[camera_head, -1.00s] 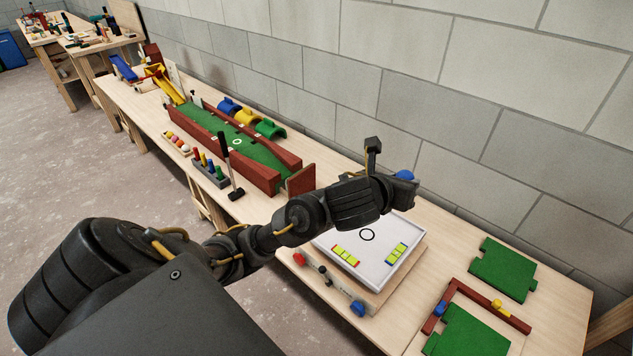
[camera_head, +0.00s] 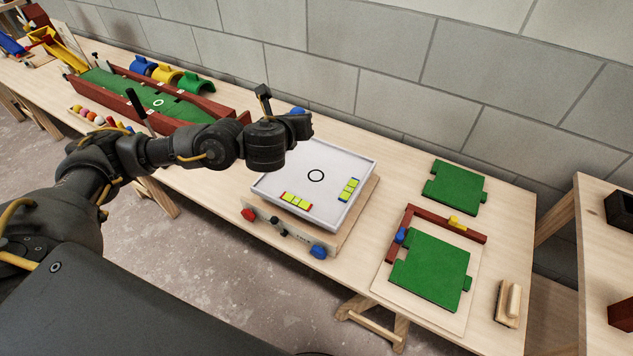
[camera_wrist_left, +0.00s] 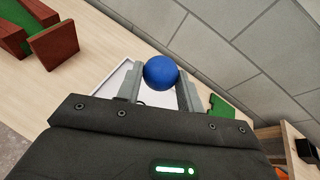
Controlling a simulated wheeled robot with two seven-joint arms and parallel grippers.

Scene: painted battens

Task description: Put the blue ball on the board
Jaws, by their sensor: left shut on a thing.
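The blue ball (camera_wrist_left: 160,72) is held between the two fingers of my left gripper (camera_wrist_left: 160,88) in the left wrist view. In the head view the ball (camera_head: 298,111) shows only in part, behind the end of my left gripper (camera_head: 300,122). The gripper is above the far left corner of the white board (camera_head: 340,167). The board has a raised rim, a black ring and two groups of yellow-green tiles, and sits on a wooden base with a red knob and a blue knob. My right gripper is not in view.
Green panels (camera_head: 455,187) and a red L-shaped frame (camera_head: 447,226) lie right of the board. A wooden block (camera_head: 508,302) lies at the table's right end. A green lane with red walls (camera_head: 207,108) stands at the left. A grey block wall runs behind.

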